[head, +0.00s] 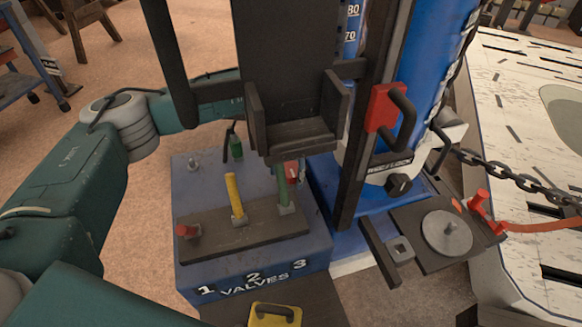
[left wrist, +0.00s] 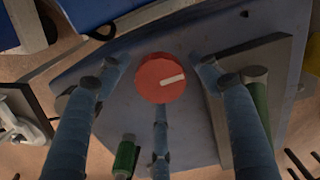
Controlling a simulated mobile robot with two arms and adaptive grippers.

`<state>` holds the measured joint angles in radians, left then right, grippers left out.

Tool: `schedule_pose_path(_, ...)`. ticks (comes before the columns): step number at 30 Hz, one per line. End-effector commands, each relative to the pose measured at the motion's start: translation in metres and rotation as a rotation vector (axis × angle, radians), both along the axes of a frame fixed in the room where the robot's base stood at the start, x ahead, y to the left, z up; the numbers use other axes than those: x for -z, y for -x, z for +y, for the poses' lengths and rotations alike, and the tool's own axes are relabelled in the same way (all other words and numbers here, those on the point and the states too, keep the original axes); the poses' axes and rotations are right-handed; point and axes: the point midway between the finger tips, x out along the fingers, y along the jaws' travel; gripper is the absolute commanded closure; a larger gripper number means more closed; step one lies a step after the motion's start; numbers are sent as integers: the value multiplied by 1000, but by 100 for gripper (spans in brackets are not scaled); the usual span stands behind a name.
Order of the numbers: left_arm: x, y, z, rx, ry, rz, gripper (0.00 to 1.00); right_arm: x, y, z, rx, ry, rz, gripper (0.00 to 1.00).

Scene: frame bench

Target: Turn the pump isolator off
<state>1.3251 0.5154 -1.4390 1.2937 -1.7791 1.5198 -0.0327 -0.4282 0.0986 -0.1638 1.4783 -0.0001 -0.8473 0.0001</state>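The pump isolator looks to be the round red dial with a white bar (left wrist: 160,78) in the left wrist view. The bar runs from the dial's middle to the right, slightly upward. In the head view, a red and white piece (head: 291,171) that appears to be this dial shows partly, behind a green lever and below a black panel. My left gripper (left wrist: 160,68) is open, its blue fingers spread on both sides of the dial and one below it. I cannot tell whether any finger touches it. In the head view the gripper is hidden behind the panel. My right gripper is not in view.
The blue valve box (head: 210,261), labelled VALVES 1 2 3, carries a red stub (head: 188,231), a yellow lever (head: 235,196) and a green lever (head: 283,186). The black panel (head: 285,60) stands in front. A red-mounted handle (head: 385,105), chain (head: 515,181) and blue cylinder lie right.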

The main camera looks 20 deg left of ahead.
Motion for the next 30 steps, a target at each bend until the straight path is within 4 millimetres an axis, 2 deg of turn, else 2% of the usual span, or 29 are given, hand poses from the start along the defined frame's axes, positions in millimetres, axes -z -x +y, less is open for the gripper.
schedule_pose_path(7,0,0,0,1,-1,1,35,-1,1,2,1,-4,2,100)
schedule_pose_path(11,-8,0,0,2,1,-1,35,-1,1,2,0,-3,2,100)
schedule_pose_path(14,-24,-1,0,2,0,-3,35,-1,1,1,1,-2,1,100)
schedule_pose_path(24,-94,-1,0,1,0,-3,35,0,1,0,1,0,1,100)
schedule_pose_path(30,-116,0,0,1,1,-1,35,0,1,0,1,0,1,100)
